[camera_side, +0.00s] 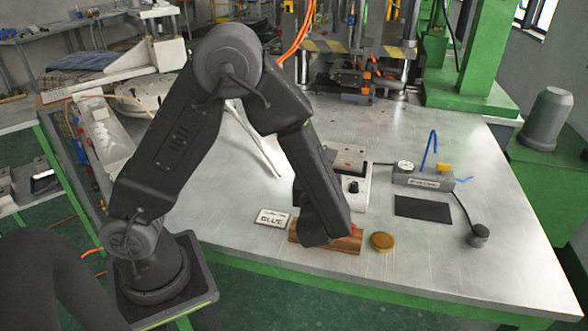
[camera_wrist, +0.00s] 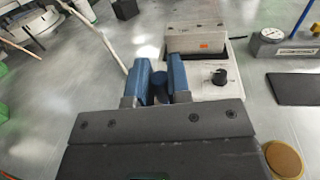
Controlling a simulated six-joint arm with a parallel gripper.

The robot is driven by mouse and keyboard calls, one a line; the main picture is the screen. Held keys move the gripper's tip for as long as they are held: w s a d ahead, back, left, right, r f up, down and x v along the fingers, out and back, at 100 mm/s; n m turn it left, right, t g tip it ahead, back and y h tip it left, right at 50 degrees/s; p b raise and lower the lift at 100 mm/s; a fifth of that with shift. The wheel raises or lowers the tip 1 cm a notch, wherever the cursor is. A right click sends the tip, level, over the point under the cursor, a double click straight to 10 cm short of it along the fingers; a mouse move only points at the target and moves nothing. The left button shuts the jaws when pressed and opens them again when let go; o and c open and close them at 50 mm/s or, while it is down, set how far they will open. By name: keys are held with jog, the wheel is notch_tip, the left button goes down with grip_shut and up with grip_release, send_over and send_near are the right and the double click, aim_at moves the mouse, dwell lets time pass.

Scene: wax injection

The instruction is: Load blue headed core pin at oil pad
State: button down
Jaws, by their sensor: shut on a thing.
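My gripper (camera_wrist: 162,82) shows in the wrist view as two blue fingers shut on a dark blue piece between them, the blue headed core pin (camera_wrist: 160,93). Only part of the pin shows; its shaft is hidden. In the side view my wrist covers the gripper and pin, low over the wooden block (camera_side: 347,243). The round amber-brown pad (camera_side: 381,241), which looks like the oil pad, lies on the table just right of the block. It also shows at the lower right of the wrist view (camera_wrist: 284,160), right of my gripper.
A card reading BLUE (camera_side: 272,217) lies left of the block. A pale box with a black knob (camera_wrist: 215,80) stands beyond my fingers. A dial gauge (camera_side: 404,168), a dark mat (camera_side: 423,207) and a black weight-like piece (camera_side: 478,235) are to the right. The front right tabletop is clear.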

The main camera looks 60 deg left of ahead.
jog(key=w+d+f, duration=0.3)
jog(key=w+d, duration=0.7)
jog(key=d, duration=0.3)
jog(key=shift+d+f, duration=0.2)
jog(key=shift+f, duration=1.35)
jog(key=shift+d+f, duration=0.15)
jog(key=shift+f, duration=1.35)
jog(key=shift+f, duration=0.55)
notch_tip(320, 180, up, 7)
